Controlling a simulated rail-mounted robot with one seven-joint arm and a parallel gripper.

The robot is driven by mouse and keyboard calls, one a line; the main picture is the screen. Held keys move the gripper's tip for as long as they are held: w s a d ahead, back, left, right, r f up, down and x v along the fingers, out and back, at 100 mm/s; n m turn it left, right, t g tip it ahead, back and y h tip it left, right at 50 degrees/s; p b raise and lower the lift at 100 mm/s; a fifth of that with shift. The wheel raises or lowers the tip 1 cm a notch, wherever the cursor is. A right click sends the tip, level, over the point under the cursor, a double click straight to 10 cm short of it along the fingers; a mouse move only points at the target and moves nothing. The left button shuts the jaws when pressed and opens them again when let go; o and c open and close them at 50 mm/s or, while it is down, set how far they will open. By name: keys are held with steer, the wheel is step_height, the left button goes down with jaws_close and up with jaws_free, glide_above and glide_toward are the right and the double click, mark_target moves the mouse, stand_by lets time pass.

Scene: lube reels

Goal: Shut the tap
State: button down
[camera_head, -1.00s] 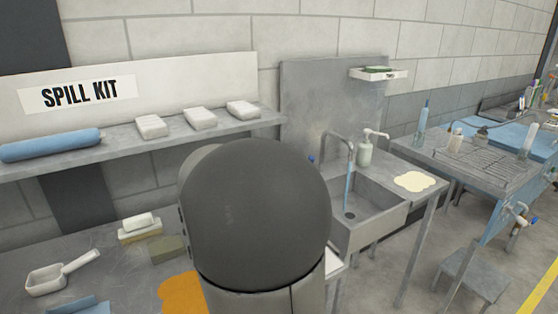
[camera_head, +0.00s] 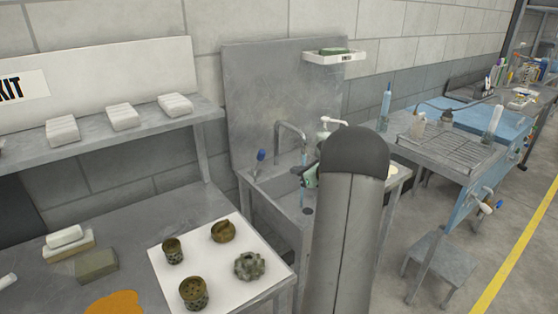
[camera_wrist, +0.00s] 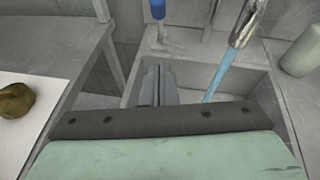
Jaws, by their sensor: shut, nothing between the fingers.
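The tap spout (camera_head: 291,128) curves over the grey metal sink (camera_head: 268,192), and a blue stream of water (camera_head: 304,158) runs from it. The tap's blue-handled lever (camera_head: 261,155) stands upright to the left of the spout. In the wrist view the lever (camera_wrist: 158,10) is at the top, the spout (camera_wrist: 242,25) at upper right, and the stream (camera_wrist: 219,75) falls into the basin. My gripper (camera_wrist: 157,72) is shut and empty, over the sink, below the lever in the picture and left of the stream; it appears apart from both. In the head view my arm mostly hides it.
A white mat (camera_head: 208,279) with several brownish metal parts lies on the bench left of the sink. A white soap dispenser (camera_head: 325,128) stands behind the sink. A shelf (camera_head: 92,133) with white packs is at left. A rack table (camera_head: 459,150) stands at right.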

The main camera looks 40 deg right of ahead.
steer(key=p, duration=0.3)
glide_toward(259, 162)
steer(key=f, duration=0.2)
steer(key=shift+w+r+p, duration=0.25)
steer(key=shift+w+p, duration=0.1)
steer(key=shift+w, duration=0.25)
steer(key=shift+w+r+p, duration=0.25)
steer(key=shift+w+p, duration=0.05)
steer(key=shift+w, duration=0.3)
steer(key=shift+w+r+p, duration=0.25)
steer(key=shift+w+p, duration=0.1)
steer(key=shift+w, duration=0.25)
steer(key=shift+a, duration=0.1)
